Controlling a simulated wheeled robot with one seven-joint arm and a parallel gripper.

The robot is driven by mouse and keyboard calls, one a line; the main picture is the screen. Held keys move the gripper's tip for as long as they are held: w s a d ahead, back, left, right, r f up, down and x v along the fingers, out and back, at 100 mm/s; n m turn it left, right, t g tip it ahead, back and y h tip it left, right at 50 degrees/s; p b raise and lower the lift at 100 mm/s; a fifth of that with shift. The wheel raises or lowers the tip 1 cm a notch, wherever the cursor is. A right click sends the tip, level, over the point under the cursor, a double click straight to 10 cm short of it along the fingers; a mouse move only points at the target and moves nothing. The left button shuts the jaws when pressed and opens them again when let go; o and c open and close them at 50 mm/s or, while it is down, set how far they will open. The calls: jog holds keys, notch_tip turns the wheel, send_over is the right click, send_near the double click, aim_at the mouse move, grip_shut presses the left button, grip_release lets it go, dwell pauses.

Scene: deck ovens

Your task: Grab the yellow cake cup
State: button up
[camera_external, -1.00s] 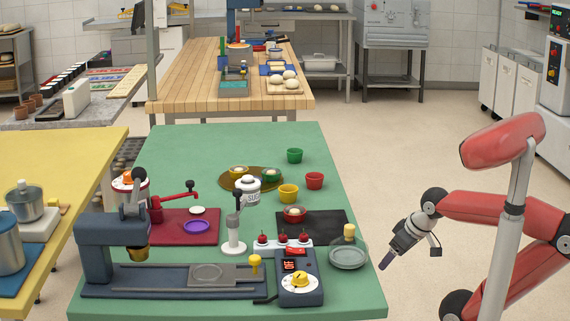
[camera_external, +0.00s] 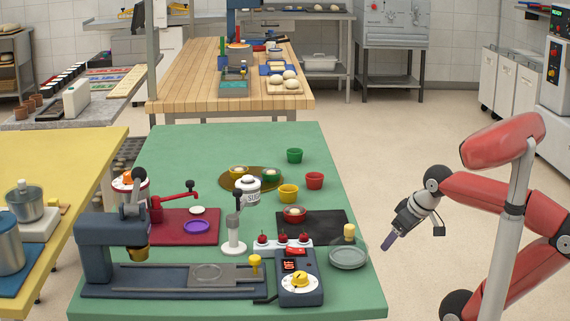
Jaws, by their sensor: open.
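The yellow cake cup (camera_external: 288,194) stands upright and looks empty on the green table (camera_external: 215,145), right of the white sugar jar (camera_external: 250,193). A red cup (camera_external: 314,181) stands just right of it and a green cup (camera_external: 294,156) behind it. Another yellow cup (camera_external: 238,173) with pale content sits on the round brown tray (camera_external: 232,186). My gripper (camera_external: 388,243) is off the table's right edge, pointing down and left, well apart from the yellow cup. It is open with nothing visible in it; its fingers are small in the view.
A filled red cup (camera_external: 294,215) stands by the black mat (camera_external: 334,224), in front of the yellow cup. The blue machine (camera_external: 180,280) fills the front. The table's back is clear.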

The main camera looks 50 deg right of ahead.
notch_tip(320, 180, up, 19)
jog(key=n+g+y+b, duration=0.1)
jog(key=n+g+y, duration=0.1)
jog(key=n, duration=0.3)
send_over(288, 189)
jog(key=s, duration=0.5)
jog(key=shift+s+f+x, duration=0.1)
jog(key=shift+s+x, duration=0.1)
jog(key=shift+x, duration=0.7)
jog(key=shift+s+f+x, duration=0.1)
jog(key=shift+s+x, duration=0.15)
jog(key=shift+x, duration=0.7)
jog(key=shift+s+x, duration=0.2)
jog(key=shift+x, duration=0.7)
jog(key=x, duration=0.2)
jog(key=b+x, duration=0.1)
jog(key=x, duration=0.1)
jog(key=w+x, duration=0.1)
jog(key=x, duration=0.2)
jog(key=shift+d, duration=0.3)
jog(key=shift+t, duration=0.3)
jog(key=c, duration=1)
